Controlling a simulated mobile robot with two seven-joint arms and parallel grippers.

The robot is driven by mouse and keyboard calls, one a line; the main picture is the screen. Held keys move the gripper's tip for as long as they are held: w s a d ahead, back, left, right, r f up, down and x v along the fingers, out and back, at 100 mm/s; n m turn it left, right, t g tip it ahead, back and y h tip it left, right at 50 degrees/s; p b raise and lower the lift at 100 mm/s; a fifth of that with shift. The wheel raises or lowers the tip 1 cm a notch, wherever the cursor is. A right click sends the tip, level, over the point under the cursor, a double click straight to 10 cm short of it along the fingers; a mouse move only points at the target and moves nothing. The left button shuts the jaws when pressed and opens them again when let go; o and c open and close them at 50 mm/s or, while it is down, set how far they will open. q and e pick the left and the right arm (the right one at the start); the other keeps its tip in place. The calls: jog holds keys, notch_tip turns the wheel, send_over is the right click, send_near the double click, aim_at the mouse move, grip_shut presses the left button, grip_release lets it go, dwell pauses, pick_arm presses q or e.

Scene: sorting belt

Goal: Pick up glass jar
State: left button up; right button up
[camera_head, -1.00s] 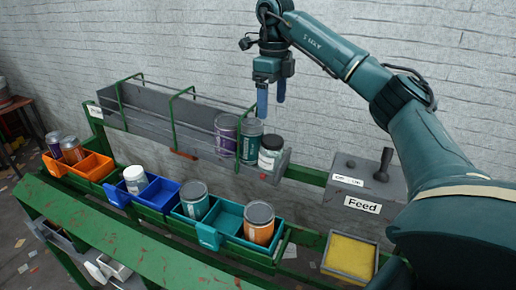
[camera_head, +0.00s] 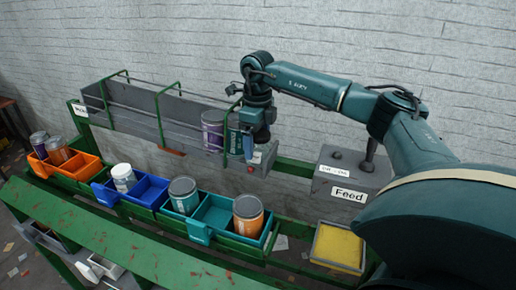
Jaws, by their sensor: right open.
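A teal can (camera_head: 234,141) stands just left of the gripper, and a purple can (camera_head: 212,132) is left of that. My left gripper is out of view.
Green guard bars (camera_head: 160,118) arch over the grey trough (camera_head: 130,112). In front stand an orange bin (camera_head: 88,168), a blue bin (camera_head: 151,192) and a teal bin (camera_head: 200,234), holding cans and a white jar. A Feed box (camera_head: 345,178) and yellow tray (camera_head: 338,247) are at right.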

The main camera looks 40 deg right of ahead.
jog(key=shift+f, duration=0.2)
jog(key=c, duration=1.1)
jog(key=shift+r, duration=0.15)
